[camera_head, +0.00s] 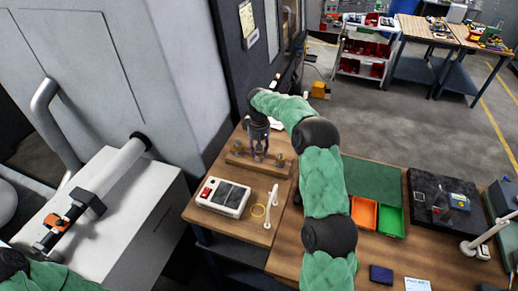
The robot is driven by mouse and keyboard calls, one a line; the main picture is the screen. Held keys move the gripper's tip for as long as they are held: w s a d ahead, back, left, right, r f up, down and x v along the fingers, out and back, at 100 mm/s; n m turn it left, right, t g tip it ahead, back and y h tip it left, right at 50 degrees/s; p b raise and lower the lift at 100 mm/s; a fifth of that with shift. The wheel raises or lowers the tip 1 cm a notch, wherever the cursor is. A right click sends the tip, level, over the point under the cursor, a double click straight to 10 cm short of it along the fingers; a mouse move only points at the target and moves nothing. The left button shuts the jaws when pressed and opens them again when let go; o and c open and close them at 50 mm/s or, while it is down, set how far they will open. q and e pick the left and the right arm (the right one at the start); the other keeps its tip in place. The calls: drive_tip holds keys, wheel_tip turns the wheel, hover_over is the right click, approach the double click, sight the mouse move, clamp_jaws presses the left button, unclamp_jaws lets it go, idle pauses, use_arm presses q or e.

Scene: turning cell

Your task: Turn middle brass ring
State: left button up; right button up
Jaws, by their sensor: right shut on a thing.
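A wooden block (240,161) on the wooden table carries a row of small brass rings on posts. The left ring (238,147) and the right ring (280,159) show on either side of my right gripper (259,154). My right gripper points down at the middle of the block, shut on the middle brass ring, which its fingers mostly hide. How far the ring is turned cannot be seen. Part of my left arm shows at the lower left corner; its gripper is not in view.
A white box with a dark panel (222,196), a yellow ring (258,210) and a white stand (272,206) are in front of the block. Orange (364,212) and green (391,220) trays lie right of my right arm. A grey machine (190,60) rises at left.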

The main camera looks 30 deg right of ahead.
drive_tip(key=shift+w+r, duration=0.1)
drive_tip(key=shift+r, duration=0.05)
idle(0.8)
drive_tip(key=o, duration=1)
drive_tip(key=shift+o, duration=0.8)
wheel_tip(320, 180, up, 12)
